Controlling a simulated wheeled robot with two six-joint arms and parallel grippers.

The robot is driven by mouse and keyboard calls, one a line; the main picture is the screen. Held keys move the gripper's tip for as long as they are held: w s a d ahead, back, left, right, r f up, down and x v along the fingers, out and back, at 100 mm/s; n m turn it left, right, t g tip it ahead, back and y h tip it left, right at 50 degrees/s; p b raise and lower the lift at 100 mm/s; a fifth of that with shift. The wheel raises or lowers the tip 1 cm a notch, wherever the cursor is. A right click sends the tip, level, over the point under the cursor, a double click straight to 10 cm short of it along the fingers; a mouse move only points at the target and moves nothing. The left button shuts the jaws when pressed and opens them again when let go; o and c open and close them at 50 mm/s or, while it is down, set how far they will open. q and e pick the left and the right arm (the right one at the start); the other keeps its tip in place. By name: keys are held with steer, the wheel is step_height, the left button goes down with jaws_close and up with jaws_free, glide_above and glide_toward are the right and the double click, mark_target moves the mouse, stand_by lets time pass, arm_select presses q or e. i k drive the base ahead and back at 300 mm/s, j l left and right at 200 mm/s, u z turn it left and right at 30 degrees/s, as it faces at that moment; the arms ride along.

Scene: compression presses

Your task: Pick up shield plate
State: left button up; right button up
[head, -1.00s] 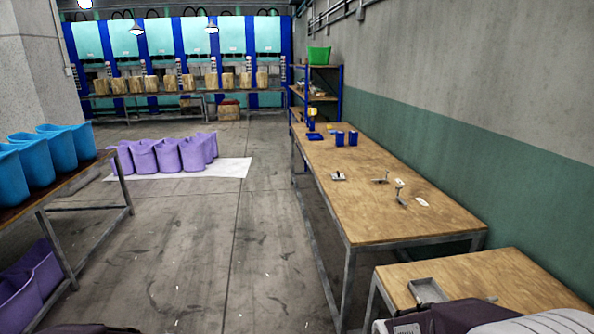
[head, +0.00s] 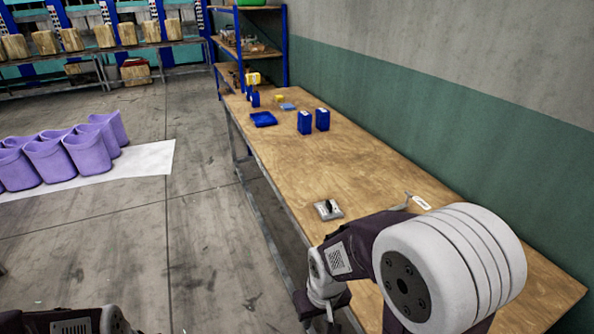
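A small grey metal plate with a dark raised part (head: 327,209) lies on the long wooden table (head: 375,175); it may be the shield plate, but it is too small to be sure. Another small metal piece (head: 407,198) is partly hidden behind my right arm. My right gripper (head: 330,316) hangs low beside the table's left edge, nearer to me than the plate and apart from it. Its fingers are mostly cut off or hidden, so its opening does not show. Only part of my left arm shows at the bottom left; its gripper is out of view.
Two blue boxes (head: 305,122), a blue tray (head: 263,119) and small yellow items stand farther back on the table. A white tag (head: 421,203) lies near the wall. Purple bins (head: 50,160) stand on a white sheet at left. Floor left of the table is clear.

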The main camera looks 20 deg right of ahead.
mark_target(329, 210)
steer(key=i+z, duration=0.15)
steer(key=i, duration=0.3)
steer(key=i+j+z, duration=0.15)
steer(key=i, duration=0.3)
steer(key=i+j+z, duration=0.1)
steer(key=i, duration=0.35)
